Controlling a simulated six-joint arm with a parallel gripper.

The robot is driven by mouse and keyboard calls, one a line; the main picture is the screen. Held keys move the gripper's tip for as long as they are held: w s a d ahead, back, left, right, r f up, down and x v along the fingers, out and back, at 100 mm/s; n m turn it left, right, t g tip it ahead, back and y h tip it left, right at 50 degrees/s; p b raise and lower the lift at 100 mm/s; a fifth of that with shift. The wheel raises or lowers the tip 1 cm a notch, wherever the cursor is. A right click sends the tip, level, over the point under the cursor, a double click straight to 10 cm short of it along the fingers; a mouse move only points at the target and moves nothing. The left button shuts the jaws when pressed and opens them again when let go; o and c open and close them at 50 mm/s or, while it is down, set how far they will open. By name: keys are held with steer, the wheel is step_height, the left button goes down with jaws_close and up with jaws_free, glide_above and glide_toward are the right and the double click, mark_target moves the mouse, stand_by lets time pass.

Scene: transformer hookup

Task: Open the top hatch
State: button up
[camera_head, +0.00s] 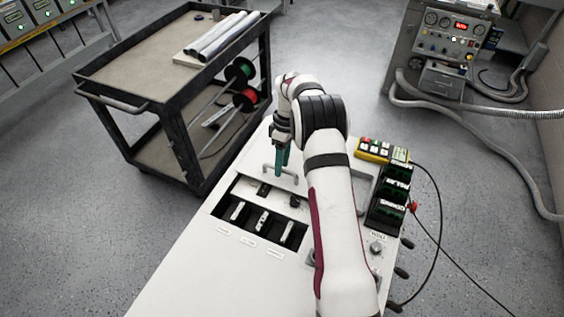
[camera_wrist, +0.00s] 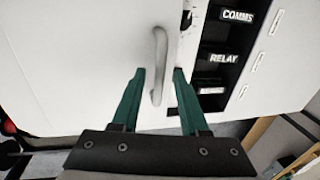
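The top hatch (camera_head: 250,190) is a white panel in the top of the white cabinet, with a pale bar handle (camera_head: 268,168). In the wrist view the hatch (camera_wrist: 95,45) fills the left and middle, and the curved handle (camera_wrist: 160,50) stands up from it. My gripper (camera_head: 283,170) is above the hatch at the handle. Its green fingers are apart in the wrist view (camera_wrist: 158,72), one on each side of the handle's near part, with gaps showing. A dark recess (camera_head: 258,222) with several compartments lies uncovered beside the hatch; COMMS and RELAY labels show in the wrist view.
Black labelled bins (camera_head: 388,205) and a yellow handheld device (camera_head: 380,151) sit on the cabinet's right side, with a black cable running off. A dark cart (camera_head: 125,85) with rolls and spools stands at the left. My arm hides part of the cabinet top.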

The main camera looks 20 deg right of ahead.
step_height(320, 180, up, 16)
steer(key=w+d, duration=0.2)
steer(key=shift+f, duration=0.25)
steer(key=shift+w, duration=0.1)
